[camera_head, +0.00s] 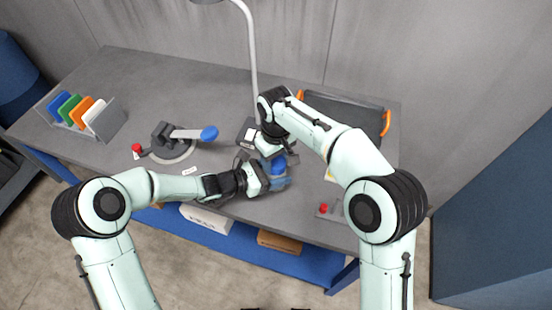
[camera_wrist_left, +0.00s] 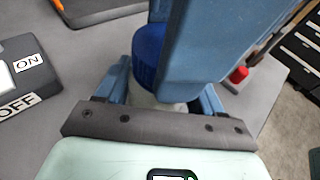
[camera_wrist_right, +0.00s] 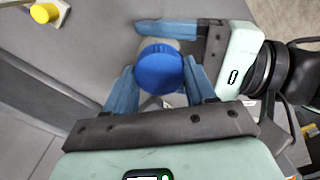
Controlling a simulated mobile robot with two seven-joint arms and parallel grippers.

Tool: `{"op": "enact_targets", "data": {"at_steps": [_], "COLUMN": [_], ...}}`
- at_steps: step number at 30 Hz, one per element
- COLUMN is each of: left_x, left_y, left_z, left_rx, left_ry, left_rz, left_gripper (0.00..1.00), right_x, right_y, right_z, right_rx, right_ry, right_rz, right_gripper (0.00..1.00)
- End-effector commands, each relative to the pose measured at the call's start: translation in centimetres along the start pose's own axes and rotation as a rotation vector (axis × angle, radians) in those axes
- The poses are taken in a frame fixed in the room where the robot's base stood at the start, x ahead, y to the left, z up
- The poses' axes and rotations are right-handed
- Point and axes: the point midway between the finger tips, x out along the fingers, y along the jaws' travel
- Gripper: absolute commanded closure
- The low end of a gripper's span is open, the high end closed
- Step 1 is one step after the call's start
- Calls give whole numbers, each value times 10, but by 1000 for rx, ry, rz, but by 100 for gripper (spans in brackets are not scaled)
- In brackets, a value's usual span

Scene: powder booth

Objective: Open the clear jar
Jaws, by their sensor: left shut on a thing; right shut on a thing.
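The clear jar has a round blue lid (camera_wrist_right: 159,68). Its pale body (camera_wrist_left: 150,101) shows only in part below the lid in the left wrist view. My left gripper (camera_head: 272,180) reaches in from the left and is shut on the jar body. My right gripper (camera_head: 281,160) comes down from above and is shut on the blue lid. In the right wrist view the lid lies between my right fingers, with my left gripper (camera_wrist_right: 165,30) behind it. The lid looks seated on the jar. My fingers hide most of the body.
A rack (camera_head: 108,118) of coloured pieces stands at the table's left. A device with a blue-tipped lever (camera_head: 208,133) stands left of centre. A lamp pole (camera_head: 250,50) rises behind my grippers. A dark case with orange handles (camera_head: 386,122) lies at the right.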

Motion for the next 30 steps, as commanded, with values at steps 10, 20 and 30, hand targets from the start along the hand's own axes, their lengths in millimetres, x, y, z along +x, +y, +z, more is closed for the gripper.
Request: {"op": "enact_targets", "data": {"at_steps": [10, 20, 30], "left_x": [0, 0, 0], "left_y": [0, 0, 0], "left_z": [1, 1, 0], "left_rx": [1, 1, 0], "left_ry": [-1, -1, -1], "left_rz": [-1, -1, -1], "left_gripper": [100, 100, 100], "right_x": [-1, -1, -1], "right_y": [0, -1, 0], "right_z": [0, 0, 0], "right_rx": [-741, -847, -844], "right_ry": [1, 2, 1], "right_rz": [0, 1, 1], "right_gripper": [81, 81, 81]}}
